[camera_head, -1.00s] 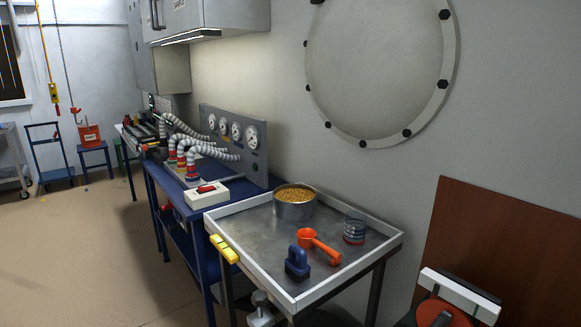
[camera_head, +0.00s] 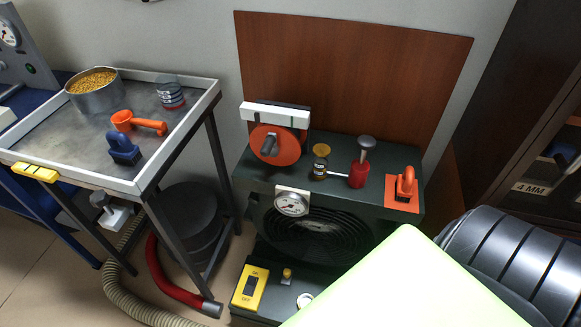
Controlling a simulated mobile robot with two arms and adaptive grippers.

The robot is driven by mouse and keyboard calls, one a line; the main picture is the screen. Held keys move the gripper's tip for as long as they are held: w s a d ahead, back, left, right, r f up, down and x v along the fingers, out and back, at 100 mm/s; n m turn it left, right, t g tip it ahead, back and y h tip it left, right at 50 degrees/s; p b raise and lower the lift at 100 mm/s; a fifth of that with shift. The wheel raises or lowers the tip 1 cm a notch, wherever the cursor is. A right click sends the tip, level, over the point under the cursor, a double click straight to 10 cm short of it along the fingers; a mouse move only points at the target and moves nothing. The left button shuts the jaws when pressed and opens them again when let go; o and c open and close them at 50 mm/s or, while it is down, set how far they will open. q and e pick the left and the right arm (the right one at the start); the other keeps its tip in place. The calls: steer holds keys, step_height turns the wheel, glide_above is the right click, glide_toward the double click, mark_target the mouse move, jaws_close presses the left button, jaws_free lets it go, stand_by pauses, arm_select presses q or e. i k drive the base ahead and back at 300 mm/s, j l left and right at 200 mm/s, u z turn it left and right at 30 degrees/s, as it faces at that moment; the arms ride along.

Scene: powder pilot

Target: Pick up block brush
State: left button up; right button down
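A blue block with an arched handle, which looks like the block brush (camera_head: 124,148), sits on the metal tray table (camera_head: 190,121) at the left, near its front right edge. An orange scoop (camera_head: 138,122) lies just behind it, and I cannot tell whether they touch. The underside of the brush is hidden against the tray. Neither of my grippers shows in this view.
A pan of yellow grains (camera_head: 95,90) and a ribbed grey cup (camera_head: 170,92) stand on the tray, which has a raised rim. A dark machine (camera_head: 340,186) with a gauge (camera_head: 292,203) stands to the right. A red hose (camera_head: 165,275) lies below the tray table.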

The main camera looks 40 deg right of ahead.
mark_target(406, 182)
steer(key=z, duration=2.05)
